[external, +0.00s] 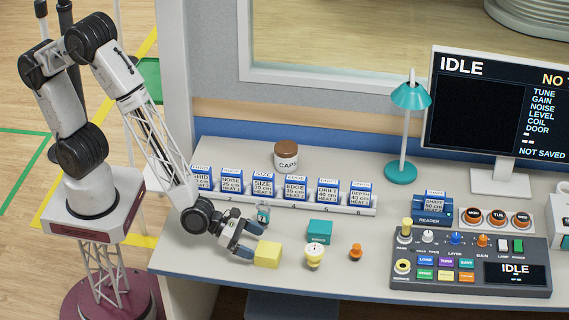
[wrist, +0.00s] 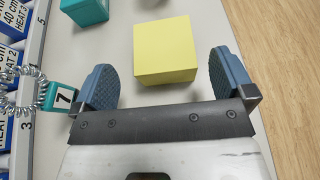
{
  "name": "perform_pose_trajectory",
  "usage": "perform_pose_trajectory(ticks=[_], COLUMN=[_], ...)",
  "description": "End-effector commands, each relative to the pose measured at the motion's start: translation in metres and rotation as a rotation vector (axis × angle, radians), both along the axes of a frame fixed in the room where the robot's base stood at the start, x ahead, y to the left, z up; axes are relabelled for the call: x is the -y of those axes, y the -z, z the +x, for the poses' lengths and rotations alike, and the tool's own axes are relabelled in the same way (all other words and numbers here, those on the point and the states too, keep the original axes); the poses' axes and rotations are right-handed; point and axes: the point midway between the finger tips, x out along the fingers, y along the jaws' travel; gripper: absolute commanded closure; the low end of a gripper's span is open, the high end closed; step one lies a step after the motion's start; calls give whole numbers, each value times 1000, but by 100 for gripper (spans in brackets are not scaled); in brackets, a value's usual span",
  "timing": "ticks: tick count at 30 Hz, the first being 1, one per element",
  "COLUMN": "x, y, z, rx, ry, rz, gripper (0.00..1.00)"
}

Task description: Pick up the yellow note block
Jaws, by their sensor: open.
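The yellow note block (external: 268,254) sits on the desk near its front edge in the external view. It shows in full in the wrist view (wrist: 165,50), just beyond and between the fingertips. My gripper (external: 247,241) is open and low over the desk, with its blue fingers pointing at the block. In the wrist view the gripper (wrist: 168,75) has a finger on each side, with the block lying ahead in the gap. The jaws hold nothing.
A rack of labelled cartridges (external: 290,198) runs behind. A teal tag numbered 7 (wrist: 63,97) lies beside the left finger. The desk edge is close on the right in the wrist view.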

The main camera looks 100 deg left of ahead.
Motion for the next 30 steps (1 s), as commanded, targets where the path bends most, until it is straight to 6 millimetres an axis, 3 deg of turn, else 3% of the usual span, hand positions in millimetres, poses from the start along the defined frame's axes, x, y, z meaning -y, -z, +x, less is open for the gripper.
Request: perform_pose_trajectory(ticks=[8, 21, 30], x=[1, 6, 6], y=[3, 18, 19], z=[6, 44, 48], rx=[-1, -1, 0], ry=[0, -1, 0], rz=[0, 0, -1], gripper=[0, 0, 0])
